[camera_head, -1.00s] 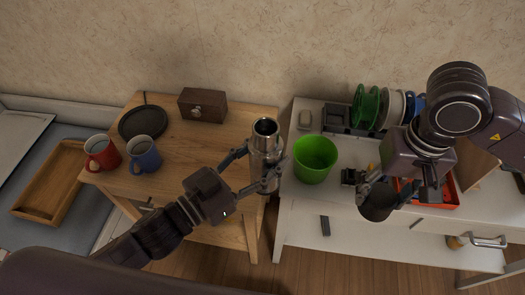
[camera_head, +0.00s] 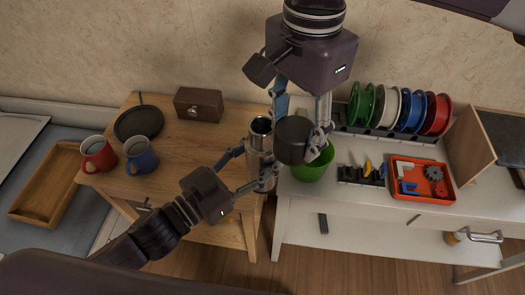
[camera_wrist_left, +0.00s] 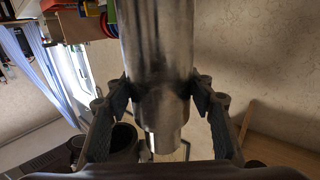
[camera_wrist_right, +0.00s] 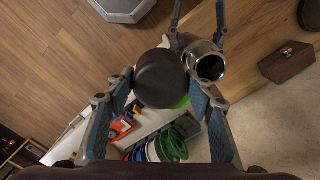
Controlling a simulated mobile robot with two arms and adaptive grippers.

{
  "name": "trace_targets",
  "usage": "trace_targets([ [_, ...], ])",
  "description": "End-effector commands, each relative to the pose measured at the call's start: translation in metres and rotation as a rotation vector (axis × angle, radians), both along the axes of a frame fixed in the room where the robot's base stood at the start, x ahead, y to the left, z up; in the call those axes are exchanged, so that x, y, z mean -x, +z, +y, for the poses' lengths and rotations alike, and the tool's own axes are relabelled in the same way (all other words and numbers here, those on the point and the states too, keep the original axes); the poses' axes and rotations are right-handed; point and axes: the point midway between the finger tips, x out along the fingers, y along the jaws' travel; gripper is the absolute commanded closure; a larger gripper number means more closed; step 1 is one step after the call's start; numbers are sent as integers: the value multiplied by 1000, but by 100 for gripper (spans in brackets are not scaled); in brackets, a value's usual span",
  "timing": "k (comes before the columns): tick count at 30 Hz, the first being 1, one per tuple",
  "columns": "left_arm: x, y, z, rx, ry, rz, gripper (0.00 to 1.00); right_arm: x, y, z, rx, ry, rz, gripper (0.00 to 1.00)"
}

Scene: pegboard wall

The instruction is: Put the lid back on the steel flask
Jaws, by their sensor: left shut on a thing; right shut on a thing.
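The steel flask (camera_head: 259,140) is upright with its mouth open, in front of the wooden table's right edge. My left gripper (camera_head: 248,172) is shut on its body; the left wrist view shows the flask (camera_wrist_left: 157,50) between the fingers. My right gripper (camera_head: 300,125) is shut on the dark lid (camera_head: 294,142), just right of the flask mouth and apart from it in the head view. In the right wrist view the lid (camera_wrist_right: 160,80) sits between the fingertips, beside the open flask mouth (camera_wrist_right: 210,66).
A green bucket (camera_head: 314,165) stands behind the lid on the white table. Spools (camera_head: 400,108) and a red tray (camera_head: 421,178) lie to the right. A red mug (camera_head: 98,153), a blue mug (camera_head: 140,154), a dark pan (camera_head: 139,122) and a wooden box (camera_head: 199,103) are on the wooden table.

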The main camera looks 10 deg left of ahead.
Motion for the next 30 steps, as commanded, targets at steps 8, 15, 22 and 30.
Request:
trace_targets([
  [8,0,2,0,2,-2,-4,100,-14,63,54,2,-514,0,75],
  [15,0,3,0,2,-1,-4,100,-16,47,63,2,-919,3,75],
  [22,0,3,0,3,-1,-5,100,-23,33,65,3,-1325,2,75],
  [30,0,3,0,3,-1,-5,100,-36,29,63,3,-1811,-1,75],
])
